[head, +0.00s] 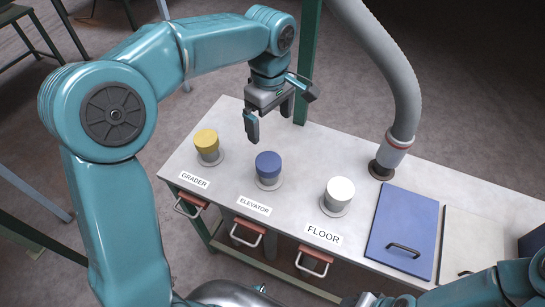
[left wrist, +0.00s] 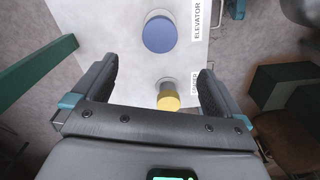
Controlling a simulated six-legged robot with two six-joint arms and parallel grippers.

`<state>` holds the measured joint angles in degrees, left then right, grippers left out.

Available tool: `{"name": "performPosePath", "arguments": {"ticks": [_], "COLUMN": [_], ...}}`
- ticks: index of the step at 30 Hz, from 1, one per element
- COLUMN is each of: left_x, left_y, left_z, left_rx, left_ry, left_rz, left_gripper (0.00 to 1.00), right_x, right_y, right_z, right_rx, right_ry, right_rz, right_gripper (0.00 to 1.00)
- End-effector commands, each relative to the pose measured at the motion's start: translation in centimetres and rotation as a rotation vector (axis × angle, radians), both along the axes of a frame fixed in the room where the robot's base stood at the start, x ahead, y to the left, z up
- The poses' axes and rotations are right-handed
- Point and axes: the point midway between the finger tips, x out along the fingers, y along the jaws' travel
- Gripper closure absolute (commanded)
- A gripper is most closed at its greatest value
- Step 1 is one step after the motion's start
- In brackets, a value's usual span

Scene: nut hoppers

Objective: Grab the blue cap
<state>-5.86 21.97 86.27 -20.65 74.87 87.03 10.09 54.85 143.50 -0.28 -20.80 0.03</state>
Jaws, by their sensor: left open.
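The blue cap (head: 268,164) sits on a short grey post in the middle of the row on the white table, above the ELEVATOR label (head: 255,204). It also shows in the left wrist view (left wrist: 159,34), near the top edge. My left gripper (head: 270,118) is open and empty. It hangs above the table, behind and above the blue cap, apart from it. In the left wrist view the blue cap lies beyond the two spread fingers (left wrist: 156,82). My right arm shows at the bottom right of the head view, but its gripper is out of the picture.
A yellow cap (head: 206,140) stands left of the blue one by the GRADER label, and a white cap (head: 341,188) stands right by FLOOR. A grey hose (head: 390,70) meets the table near a blue lid (head: 402,230). A green post (head: 309,60) rises behind.

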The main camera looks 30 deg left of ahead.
Motion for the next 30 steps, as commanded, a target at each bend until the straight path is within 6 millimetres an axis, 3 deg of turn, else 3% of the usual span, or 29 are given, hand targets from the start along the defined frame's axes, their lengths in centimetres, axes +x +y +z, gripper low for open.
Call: {"name": "performPosePath", "arguments": {"ticks": [12,20,30], "left_x": [-0.8,-0.6,-0.1], "left_y": [0.1,0.1,0.5], "left_z": [-8.6,-11.1,-15.8], "left_rx": [0.001,0.001,0.001], "left_ry": [0.004,0.002,0.003], "left_rz": [0.002,0.003,0.002], "left_gripper": [0.0,0.0,0.0], "right_x": [0.0,0.0,0.0], "right_y": [0.0,0.0,0.0], "right_z": [-0.4,-0.3,0.4], "right_rx": [0.0,0.0,0.0], "right_ry": [0.001,0.001,0.0], "right_rz": [0.0,0.0,0.0], "right_gripper": [0.57,0.57,0.57]}}
